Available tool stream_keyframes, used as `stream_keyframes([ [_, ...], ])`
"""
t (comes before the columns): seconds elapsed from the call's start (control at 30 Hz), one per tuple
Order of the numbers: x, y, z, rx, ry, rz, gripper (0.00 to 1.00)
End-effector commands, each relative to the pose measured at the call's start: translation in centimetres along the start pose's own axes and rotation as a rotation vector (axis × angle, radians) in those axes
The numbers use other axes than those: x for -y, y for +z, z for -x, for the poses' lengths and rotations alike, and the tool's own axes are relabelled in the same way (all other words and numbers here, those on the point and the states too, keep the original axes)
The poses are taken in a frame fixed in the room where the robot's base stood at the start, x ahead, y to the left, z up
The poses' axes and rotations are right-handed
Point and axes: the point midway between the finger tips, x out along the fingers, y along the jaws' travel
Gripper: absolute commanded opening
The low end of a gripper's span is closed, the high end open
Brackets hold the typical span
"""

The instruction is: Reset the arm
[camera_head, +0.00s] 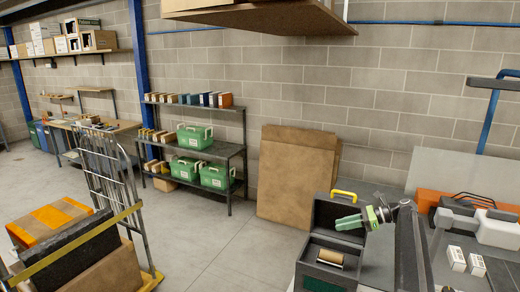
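My gripper (350,222) has green fingers and is at the lower right, on the end of my dark arm. It points left, in front of the raised lid of a dark case (322,212) with a yellow handle. The fingers look close together, but the view is too small to tell whether they are open or shut. I see nothing clearly held in them. Whether the gripper touches the lid cannot be told.
A brown roll (330,257) lies in the open case. White boxes (457,258) and an orange case (460,202) are at right. A loaded trolley (105,165) stands left, a rack with green boxes (195,137) behind. Brown boards (290,180) lean on the wall. The middle floor is clear.

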Motion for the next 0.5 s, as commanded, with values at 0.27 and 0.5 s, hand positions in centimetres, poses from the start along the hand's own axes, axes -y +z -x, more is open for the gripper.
stream_keyframes([
  [0.27, -9.4, -8.2, -17.8, -0.222, 0.151, 0.155, 0.23],
  [0.5, -22.4, -20.6, -27.9, -0.584, 0.374, 0.693, 0.23],
])
